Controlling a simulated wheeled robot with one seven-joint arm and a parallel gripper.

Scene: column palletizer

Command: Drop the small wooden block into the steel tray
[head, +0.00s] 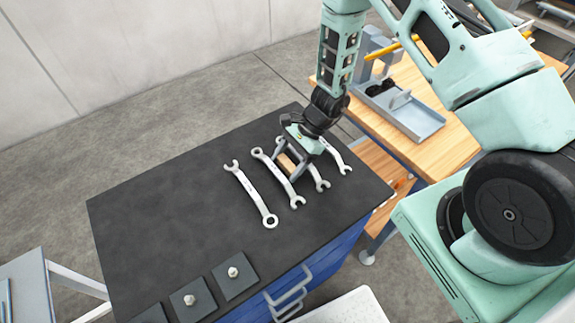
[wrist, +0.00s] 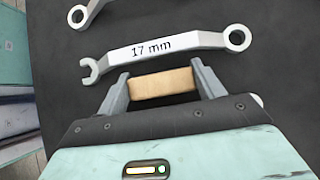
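The small wooden block (wrist: 163,84) is light brown and sits between the two fingers of my gripper (wrist: 160,86) in the wrist view, with a finger against each end. In the head view the block (head: 287,163) shows between the fingers of my gripper (head: 289,160), low over the dark worktop among the wrenches. I cannot tell whether the block touches the worktop. The steel tray (head: 424,126) is shallow and grey and lies on the wooden bench at the upper right, apart from my gripper. Part of its far end is hard to make out.
Several wrenches lie around my gripper on the dark worktop (head: 150,215); one marked 17 mm (wrist: 180,43) lies just beyond the block. Square plates with knobs (head: 235,275) line the front edge. A gap separates the worktop from the wooden bench (head: 455,150). The worktop's left side is clear.

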